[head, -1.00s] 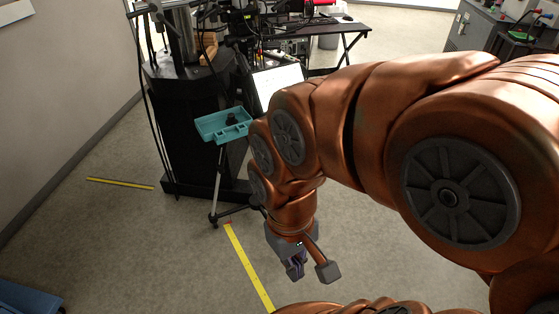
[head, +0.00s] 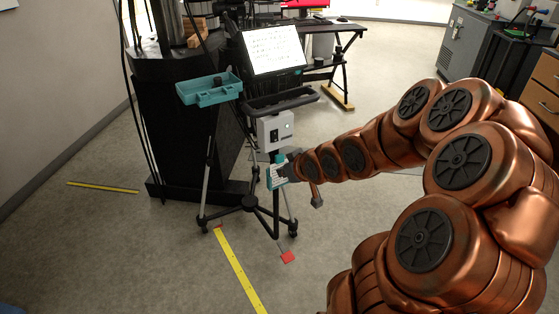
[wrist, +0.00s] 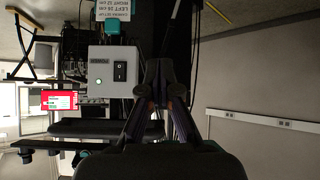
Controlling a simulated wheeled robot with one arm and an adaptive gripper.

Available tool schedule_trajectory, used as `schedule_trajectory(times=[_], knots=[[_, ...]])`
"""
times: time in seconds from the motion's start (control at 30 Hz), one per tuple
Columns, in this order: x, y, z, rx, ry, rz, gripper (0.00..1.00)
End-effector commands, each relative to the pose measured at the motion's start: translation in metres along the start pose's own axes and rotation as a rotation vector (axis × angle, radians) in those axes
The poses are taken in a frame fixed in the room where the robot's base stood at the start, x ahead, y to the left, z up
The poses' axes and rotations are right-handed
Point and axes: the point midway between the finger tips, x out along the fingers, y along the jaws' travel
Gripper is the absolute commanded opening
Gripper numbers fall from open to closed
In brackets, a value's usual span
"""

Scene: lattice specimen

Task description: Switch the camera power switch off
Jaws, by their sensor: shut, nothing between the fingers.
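The camera power switch is a black rocker (wrist: 120,71) on a light grey box (wrist: 101,73) in the wrist view, which is turned upside down. A small lit green lamp (wrist: 98,82) shows beside the switch. I cannot tell which end of the rocker is pressed in. In the head view my gripper (head: 284,171) is just below the box, apart from the switch.
A white setup label (wrist: 113,10) is on a teal part near the box. The tripod (head: 262,211) also carries a teal tray (head: 209,96) and a screen (head: 274,50). A black cabinet (head: 184,125) stands behind. Open floor lies in front and right.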

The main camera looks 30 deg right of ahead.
Motion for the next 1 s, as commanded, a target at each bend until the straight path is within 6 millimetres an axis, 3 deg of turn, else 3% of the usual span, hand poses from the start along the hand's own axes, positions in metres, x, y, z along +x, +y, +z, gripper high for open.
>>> schedule_trajectory(times=[0.03, 0.13, 0.4, 1.0], knots=[[0.022, 0.013, 0.015, 0.020, 0.070, 0.001, 0.00], [0.038, 0.035, 0.013, 0.040, 0.224, 0.006, 0.00], [0.040, 0.081, 0.007, 0.077, 0.530, 0.039, 0.00], [0.035, 0.089, 0.002, 0.080, 0.594, 0.048, 0.00]])
